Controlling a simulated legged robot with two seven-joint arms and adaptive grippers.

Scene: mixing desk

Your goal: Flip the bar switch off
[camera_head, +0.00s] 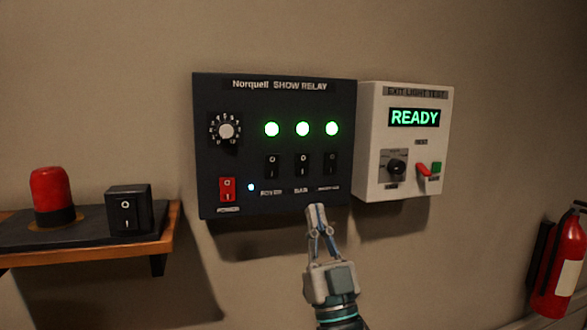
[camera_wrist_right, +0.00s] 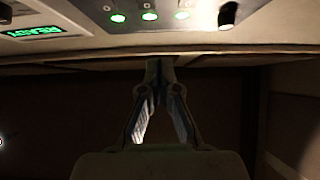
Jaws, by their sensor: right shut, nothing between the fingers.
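The dark Norquell show relay panel (camera_head: 220,150) hangs on the wall. Its bar switch (camera_head: 302,164) is the middle of three black rockers, above the BAR label. The green light (camera_head: 302,129) above it is lit, as are the lights on both sides. I cannot tell which way the rocker is tilted. My right gripper (camera_head: 316,207) is shut and empty, its tips by the panel's lower edge, below and slightly right of the bar switch. In the right wrist view the gripper (camera_wrist_right: 160,62) shows under a row of green lights (camera_wrist_right: 150,15). My left gripper is not in view.
A red power switch (camera_head: 228,189) and a dial (camera_head: 226,131) are on the panel's left. A white exit light test box (camera_head: 370,140) reading READY adjoins it. A shelf (camera_head: 150,232) holds a red beacon (camera_head: 52,190) and a black switch box (camera_head: 128,209). A fire extinguisher (camera_head: 562,265) is right.

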